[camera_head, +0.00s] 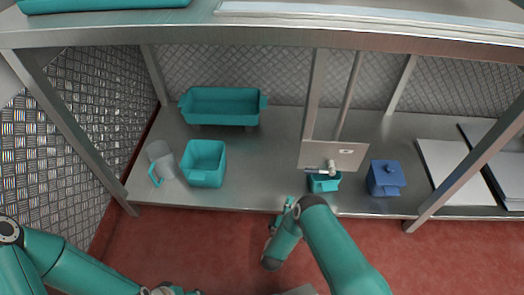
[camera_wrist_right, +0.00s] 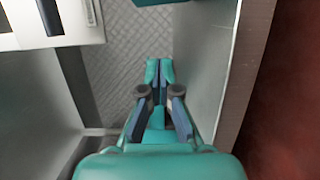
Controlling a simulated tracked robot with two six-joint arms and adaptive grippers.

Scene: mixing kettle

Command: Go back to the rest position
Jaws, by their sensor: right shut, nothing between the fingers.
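My right gripper (camera_head: 290,203) is at the front edge of the steel shelf (camera_head: 250,190), just left of the small teal container (camera_head: 323,184). In the right wrist view its fingers (camera_wrist_right: 160,68) are together with nothing between them. The small teal container sits under a metal plate with a small tap (camera_head: 333,156). My left gripper (camera_head: 172,291) only just shows at the bottom edge of the head view; its fingers cannot be made out.
A clear jug with teal handle (camera_head: 162,160), a square teal bin (camera_head: 205,162) and a teal tray (camera_head: 222,106) stand on the shelf's left. A blue lidded pot (camera_head: 386,177) stands right of the plate. Steel posts and an upper shelf (camera_head: 250,35) frame the space. Red floor (camera_head: 215,235) is clear in front.

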